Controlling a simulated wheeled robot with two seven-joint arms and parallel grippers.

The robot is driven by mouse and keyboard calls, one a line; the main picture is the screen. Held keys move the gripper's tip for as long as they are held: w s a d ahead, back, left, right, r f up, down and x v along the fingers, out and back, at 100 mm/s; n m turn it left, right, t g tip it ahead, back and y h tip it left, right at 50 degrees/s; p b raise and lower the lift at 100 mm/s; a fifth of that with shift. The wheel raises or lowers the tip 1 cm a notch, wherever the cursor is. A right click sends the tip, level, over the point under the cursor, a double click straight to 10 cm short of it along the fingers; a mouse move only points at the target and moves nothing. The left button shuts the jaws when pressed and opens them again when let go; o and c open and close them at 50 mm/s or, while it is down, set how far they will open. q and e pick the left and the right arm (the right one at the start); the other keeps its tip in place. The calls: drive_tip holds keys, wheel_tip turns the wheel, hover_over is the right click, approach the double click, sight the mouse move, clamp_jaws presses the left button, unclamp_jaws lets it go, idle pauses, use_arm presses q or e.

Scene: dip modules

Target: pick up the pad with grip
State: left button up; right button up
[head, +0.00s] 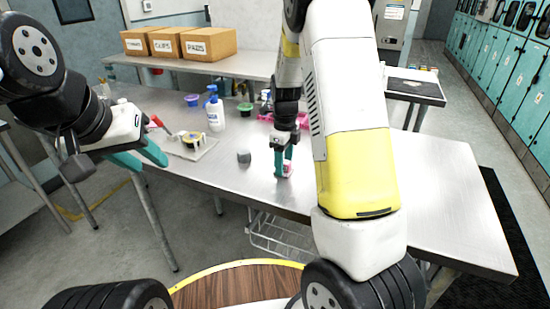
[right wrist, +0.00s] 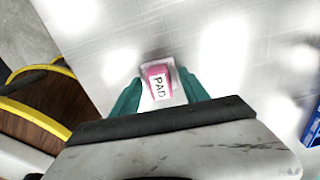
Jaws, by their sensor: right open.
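The pad with grip is a small pink piece with a white label reading PAD, on the metal table; in the right wrist view the pad (right wrist: 158,82) lies between the teal fingers. In the head view the pad (head: 287,171) shows as a bit of pink by my right fingertips. My right gripper (head: 283,168) points down around it, jaws open; the right wrist view shows its fingers (right wrist: 160,92) on both sides. Whether they touch the pad I cannot tell. My left gripper (head: 148,162) is open and empty, left of the table's white tray.
A grey cylinder (head: 244,157) stands left of the pad. A white tray (head: 200,150) with a roll of tape, a spray bottle (head: 214,112) and blue and green tubs are further left and back. Pink items (head: 302,120) lie behind. The table (head: 440,200) is clear at right.

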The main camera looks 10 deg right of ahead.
clamp_jaws()
drive_tip(key=shift+r, duration=0.1)
drive_tip(key=shift+r, duration=0.55)
drive_tip(key=shift+s+a+r, duration=0.15)
drive_tip(key=shift+s+r, duration=0.05)
drive_tip(key=shift+r, duration=0.45)
drive_tip(key=shift+s+a+r, duration=0.15)
drive_tip(key=shift+s+r, duration=0.05)
drive_tip(key=shift+r, duration=0.4)
drive_tip(key=s+a+r, duration=0.1)
drive_tip(key=s+a, duration=0.6)
drive_tip(key=s, duration=0.6)
drive_tip(key=shift+a+r, duration=0.15)
drive_tip(key=shift+a, duration=0.05)
